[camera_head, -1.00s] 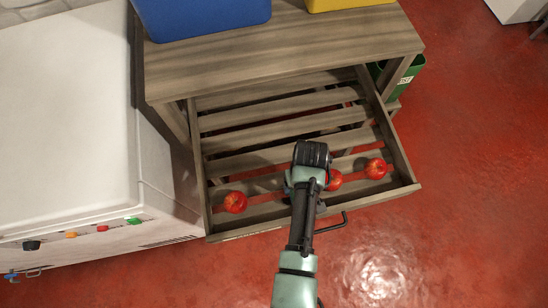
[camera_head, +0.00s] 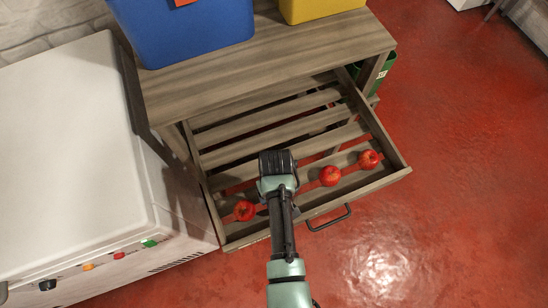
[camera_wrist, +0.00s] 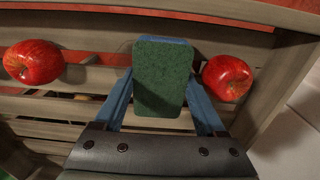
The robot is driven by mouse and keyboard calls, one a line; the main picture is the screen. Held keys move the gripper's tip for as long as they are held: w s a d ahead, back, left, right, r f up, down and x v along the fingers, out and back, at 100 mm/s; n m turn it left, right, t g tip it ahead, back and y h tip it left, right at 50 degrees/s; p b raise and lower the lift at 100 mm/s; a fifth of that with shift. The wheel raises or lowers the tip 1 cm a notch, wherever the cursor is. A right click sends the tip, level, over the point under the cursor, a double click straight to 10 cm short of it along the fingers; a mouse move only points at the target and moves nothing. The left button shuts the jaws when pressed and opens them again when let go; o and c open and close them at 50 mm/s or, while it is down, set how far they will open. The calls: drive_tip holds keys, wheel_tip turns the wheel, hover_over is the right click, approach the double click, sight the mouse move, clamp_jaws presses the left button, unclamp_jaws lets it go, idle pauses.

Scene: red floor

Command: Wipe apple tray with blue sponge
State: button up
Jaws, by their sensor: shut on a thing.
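The apple tray (camera_head: 383,186) is a pulled-out slatted wooden drawer with red apples along its front. In the head view these are a left apple (camera_head: 244,210), a middle apple (camera_head: 330,175) and a right apple (camera_head: 368,159). My gripper (camera_wrist: 162,85) is over the front slats, between the left and middle apples; the arm hides its fingers in the head view. In the wrist view its blue fingers are shut on the sponge (camera_wrist: 163,78), which shows a dark green face and a thin blue edge. One apple (camera_wrist: 227,78) is close beside the sponge; another (camera_wrist: 34,62) is farther left. I cannot tell whether the sponge touches the slats.
A blue bin (camera_head: 190,30) and a yellow bin (camera_head: 318,8) stand on the wooden top above the drawer. A white machine (camera_head: 70,140) stands close at the left. A green bin (camera_head: 388,72) is behind at right. Red floor (camera_head: 470,190) is free at right.

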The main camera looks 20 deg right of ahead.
drive_tip(key=shift+d+r+p, duration=0.1)
drive_tip(key=shift+r+p, duration=2.4)
drive_tip(key=shift+r, duration=0.35)
